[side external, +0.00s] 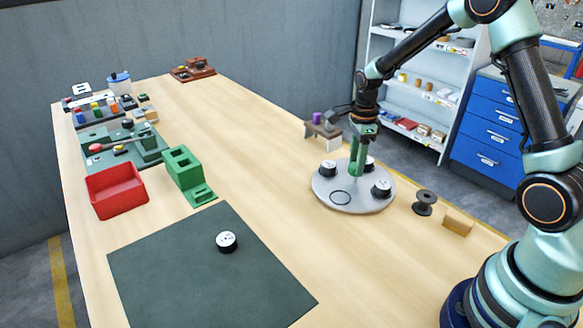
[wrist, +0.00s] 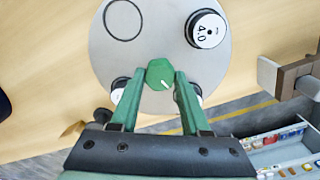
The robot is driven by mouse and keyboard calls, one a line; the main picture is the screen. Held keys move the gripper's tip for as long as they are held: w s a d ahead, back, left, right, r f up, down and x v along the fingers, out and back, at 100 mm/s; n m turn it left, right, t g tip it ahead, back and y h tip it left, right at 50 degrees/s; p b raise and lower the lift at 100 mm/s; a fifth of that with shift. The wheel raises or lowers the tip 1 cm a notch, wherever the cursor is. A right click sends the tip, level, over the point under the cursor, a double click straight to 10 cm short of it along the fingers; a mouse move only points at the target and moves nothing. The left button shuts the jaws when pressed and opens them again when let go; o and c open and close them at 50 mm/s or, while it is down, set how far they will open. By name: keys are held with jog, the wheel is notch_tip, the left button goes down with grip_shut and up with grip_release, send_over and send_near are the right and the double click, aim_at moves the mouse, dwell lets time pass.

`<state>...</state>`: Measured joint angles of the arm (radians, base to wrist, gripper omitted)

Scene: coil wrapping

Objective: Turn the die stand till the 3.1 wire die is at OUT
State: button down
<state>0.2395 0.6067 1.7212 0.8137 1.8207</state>
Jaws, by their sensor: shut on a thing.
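The die stand is a round grey disc (side external: 353,203) on the bench; it also fills the upper middle of the wrist view (wrist: 150,45). My gripper (side external: 357,160) points down over its centre, its green fingers shut on the green centre knob (wrist: 160,74), which has a white line. A black die with a white face marked 4.0 (wrist: 206,30) is at the upper right in the wrist view. Two more dies are partly hidden by my fingers there. An empty black ring (wrist: 123,19) marks a bare seat. I see neither a 3.1 label nor an OUT mark.
Another die (side external: 226,241) lies on the dark green mat (side external: 190,280). A black spool (side external: 425,202) and a wooden block (side external: 458,222) sit right of the stand. A small bracket with a purple item (side external: 318,122) stands behind it. A red bin (side external: 117,190) and green block (side external: 185,170) are left.

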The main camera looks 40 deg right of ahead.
jog(key=shift+m, duration=2)
jog(key=shift+c, duration=1.9)
grip_release()
jog(key=shift+r, duration=0.1)
notch_tip(320, 180, up, 12)
